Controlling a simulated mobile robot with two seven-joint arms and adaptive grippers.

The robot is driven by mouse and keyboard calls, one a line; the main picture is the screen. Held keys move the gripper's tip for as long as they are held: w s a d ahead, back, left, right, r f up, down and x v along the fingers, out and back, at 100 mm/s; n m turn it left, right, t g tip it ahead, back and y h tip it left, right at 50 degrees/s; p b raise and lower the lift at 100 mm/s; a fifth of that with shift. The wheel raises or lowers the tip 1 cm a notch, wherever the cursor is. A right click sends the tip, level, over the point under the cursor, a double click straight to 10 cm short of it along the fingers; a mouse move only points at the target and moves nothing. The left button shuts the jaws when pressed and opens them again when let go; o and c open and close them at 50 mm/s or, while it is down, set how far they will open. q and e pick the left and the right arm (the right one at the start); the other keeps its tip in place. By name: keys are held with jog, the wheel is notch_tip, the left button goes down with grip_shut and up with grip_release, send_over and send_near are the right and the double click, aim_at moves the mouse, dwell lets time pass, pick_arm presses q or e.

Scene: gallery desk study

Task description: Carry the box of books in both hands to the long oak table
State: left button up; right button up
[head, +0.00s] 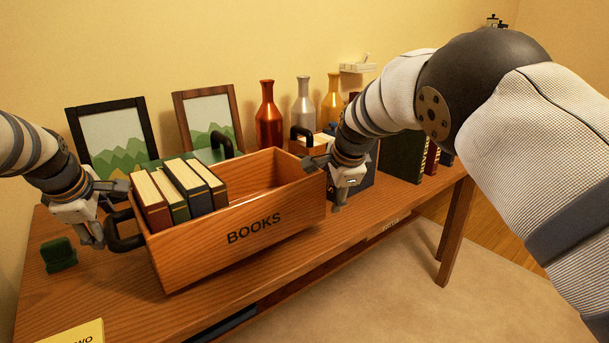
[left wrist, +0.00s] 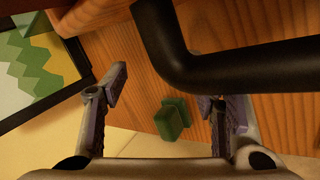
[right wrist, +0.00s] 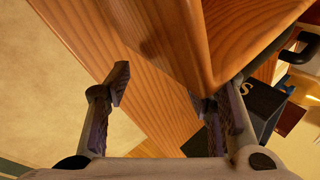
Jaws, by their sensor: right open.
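The wooden box of books (head: 275,234), marked BOOKS, is on the wooden desk (head: 110,290), with several dark-bound books (head: 172,193) in its left half. My left gripper (head: 95,218) is at its left end, by the black handle (head: 124,240). In the left wrist view the fingers (left wrist: 167,100) stand apart, and the handle (left wrist: 180,60) crosses the space ahead of them. My right gripper (head: 333,184) is at the box's right end. In the right wrist view its fingers (right wrist: 160,100) are apart near the box's corner (right wrist: 195,60). The right-end handle is not clearly visible. I cannot identify the long oak table.
Two framed pictures (head: 111,140) and several bottles (head: 268,115) stand behind the box. A small green object (head: 59,254) lies left. Carpeted floor (head: 400,280) is clear in front.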

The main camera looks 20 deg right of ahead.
aim_at(324, 214)
pick_arm(q)
jog(key=shift+w+d+f, duration=0.15)
jog(key=shift+d+f, duration=0.75)
jog(key=shift+f, duration=0.3)
pick_arm(e)
jog(key=shift+a+f, duration=0.5)
jog(key=shift+f, duration=0.25)
jog(key=shift+a+f, duration=0.45)
jog(key=shift+f, duration=0.3)
pick_arm(q)
jog(key=o, duration=0.6)
jog(key=a, duration=0.3)
jog(key=shift+a, duration=0.35)
pick_arm(e)
jog(key=d, duration=0.3)
jog(key=shift+d+r, duration=0.1)
jog(key=shift+d, duration=0.25)
pick_arm(q)
jog(key=shift+o, duration=0.2)
jog(key=shift+a+f, duration=0.1)
pick_arm(e)
jog(key=shift+d, duration=0.1)
pick_arm(q)
jog(key=shift+f, duration=0.1)
pick_arm(e)
jog(key=o, duration=0.5)
jog(key=shift+d, duration=0.1)
pick_arm(q)
jog(key=shift+a, duration=0.1)
jog(key=shift+o, duration=0.6)
